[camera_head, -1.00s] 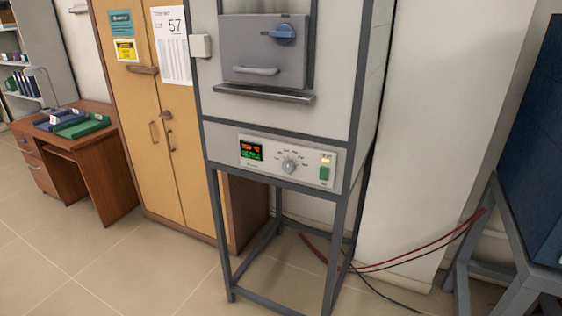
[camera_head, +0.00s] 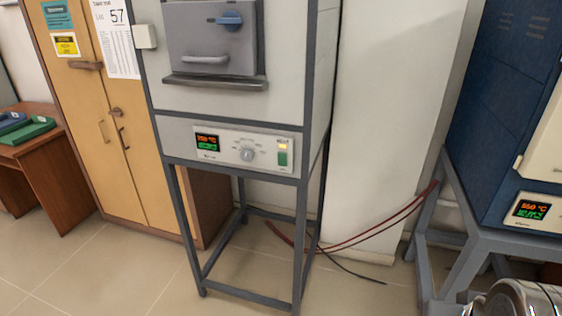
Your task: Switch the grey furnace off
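The grey furnace (camera_head: 235,107) stands on a dark grey frame stand in the centre of the view. Its door (camera_head: 205,38) is shut, with a blue latch knob (camera_head: 229,20) and a bar handle. The control panel (camera_head: 220,151) below has a lit display (camera_head: 208,142) with orange and green digits. To the right of that are a round dial (camera_head: 247,154) and a green switch (camera_head: 283,158) under a lit yellow lamp (camera_head: 282,147).
A blue furnace (camera_head: 492,120) with a lit display (camera_head: 531,209) stands on the right. Red and black cables (camera_head: 375,232) run between the stands. A wooden cabinet (camera_head: 92,140) and a desk (camera_head: 50,170) are left. The floor (camera_head: 130,270) in front is clear.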

